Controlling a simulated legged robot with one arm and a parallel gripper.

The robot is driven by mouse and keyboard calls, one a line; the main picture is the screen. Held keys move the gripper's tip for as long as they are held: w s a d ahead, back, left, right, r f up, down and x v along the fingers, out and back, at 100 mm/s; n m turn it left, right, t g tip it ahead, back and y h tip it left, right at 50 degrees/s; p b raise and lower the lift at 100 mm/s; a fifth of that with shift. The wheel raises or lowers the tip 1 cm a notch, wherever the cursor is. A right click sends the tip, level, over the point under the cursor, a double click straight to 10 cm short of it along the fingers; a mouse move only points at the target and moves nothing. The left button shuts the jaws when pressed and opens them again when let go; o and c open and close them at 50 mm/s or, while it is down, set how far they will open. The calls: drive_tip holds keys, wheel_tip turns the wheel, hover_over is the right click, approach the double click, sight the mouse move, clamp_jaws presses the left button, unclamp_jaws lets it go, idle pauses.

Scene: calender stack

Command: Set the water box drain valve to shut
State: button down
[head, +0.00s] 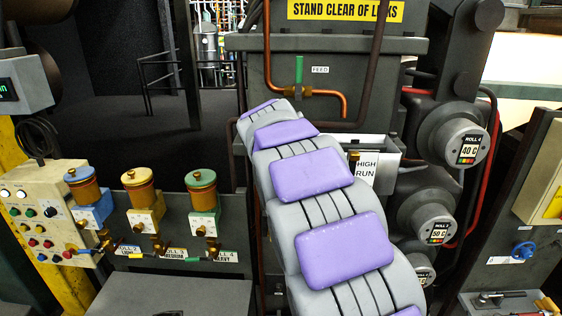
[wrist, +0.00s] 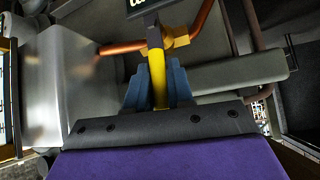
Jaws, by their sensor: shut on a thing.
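In the wrist view, my gripper (wrist: 157,82) has its blue-grey fingers closed around a lever with a yellow sleeve (wrist: 157,66). The lever belongs to a brass valve (wrist: 180,38) on a copper pipe, which I take to be the water box drain valve. In this picture the lever lies roughly across the short pipe run. I cannot tell the valve's exact setting. In the head view, my arm reaches up toward the grey water box (head: 330,75), and its far end hides the gripper and that lever.
A green-handled valve (head: 299,75) labelled FEED sits on a copper pipe above my arm. Three capped oilers (head: 138,190) and a button panel (head: 40,210) stand at left. Roll ends (head: 460,142) with temperature displays stand close on the right. A blue handwheel (head: 524,250) is farther right.

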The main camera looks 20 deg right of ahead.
drive_tip(key=c, duration=1.1)
unclamp_jaws()
drive_tip(key=shift+f, duration=0.3)
drive_tip(key=shift+r, duration=0.15)
drive_tip(key=shift+s+r, duration=0.1)
drive_tip(key=shift+r, duration=0.05)
drive_tip(key=p+v, duration=0.3)
drive_tip(key=v, duration=1.4)
drive_tip(key=shift+a, duration=0.2)
drive_tip(key=s+f+n+g+y, duration=0.1)
drive_tip(key=s+f+n+g, duration=0.1)
drive_tip(key=s+f, duration=0.6)
drive_tip(key=s+f+n+g+y, duration=0.1)
drive_tip(key=s+f+g, duration=0.3)
drive_tip(key=s+f, duration=0.5)
drive_tip(key=s+f+n+g+y, duration=0.2)
drive_tip(key=s+f, duration=0.6)
drive_tip(key=s, duration=1.4)
drive_tip(key=shift+s+a+f+n+g, duration=0.3)
drive_tip(key=shift+s+f+n+g, duration=0.15)
drive_tip(key=shift+g, duration=0.45)
